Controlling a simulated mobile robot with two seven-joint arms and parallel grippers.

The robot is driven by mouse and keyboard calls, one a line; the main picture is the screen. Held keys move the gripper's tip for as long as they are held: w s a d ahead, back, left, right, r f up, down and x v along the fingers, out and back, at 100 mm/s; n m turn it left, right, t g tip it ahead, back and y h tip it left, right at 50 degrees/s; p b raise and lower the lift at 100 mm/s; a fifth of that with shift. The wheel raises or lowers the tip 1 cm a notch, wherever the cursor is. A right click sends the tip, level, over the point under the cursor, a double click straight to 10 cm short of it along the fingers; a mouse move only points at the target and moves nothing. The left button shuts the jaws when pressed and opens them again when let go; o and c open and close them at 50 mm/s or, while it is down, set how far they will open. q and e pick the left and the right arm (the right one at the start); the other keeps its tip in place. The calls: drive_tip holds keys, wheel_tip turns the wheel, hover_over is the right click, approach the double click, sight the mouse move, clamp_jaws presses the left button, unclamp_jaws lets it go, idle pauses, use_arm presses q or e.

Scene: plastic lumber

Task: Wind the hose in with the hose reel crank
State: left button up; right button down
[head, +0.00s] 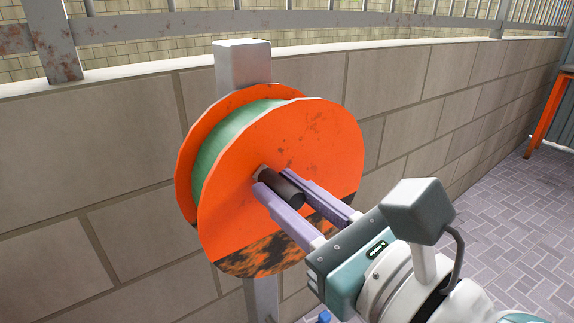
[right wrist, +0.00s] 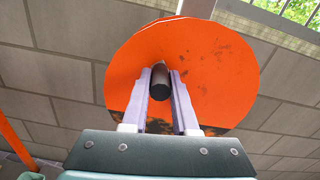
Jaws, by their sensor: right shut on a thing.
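The orange hose reel (head: 300,140) is mounted on a grey post in front of a block wall, with green hose (head: 225,135) wound between its two discs. Its front disc has a dark, worn patch at the bottom. The dark cylindrical crank handle (head: 283,186) sticks out from the front disc. My right gripper (head: 283,190) has its two pale purple fingers on either side of the handle and is shut on it. The right wrist view shows the handle (right wrist: 160,82) between the fingers, with the disc (right wrist: 215,70) behind. My left gripper is not in view.
The grey post (head: 242,64) rises above the reel. A block wall (head: 90,150) runs behind it, topped by a metal railing (head: 150,25). Paved floor (head: 500,200) is open at the right. An orange-legged table or frame (head: 550,108) stands at the far right.

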drive_tip(key=m+p, duration=0.1)
drive_tip(key=w+d+r+m+p, duration=0.1)
drive_tip(key=r+m+p, duration=0.1)
drive_tip(key=m, duration=0.1)
drive_tip(key=shift+w+d, duration=0.2)
drive_tip(key=shift+d, duration=0.2)
drive_tip(key=shift+w+d+f+m, duration=0.2)
drive_tip(key=shift+d+m, duration=0.1)
drive_tip(key=shift+m, duration=0.4)
drive_tip(key=c, duration=0.7)
unclamp_jaws()
drive_tip(key=v, duration=1)
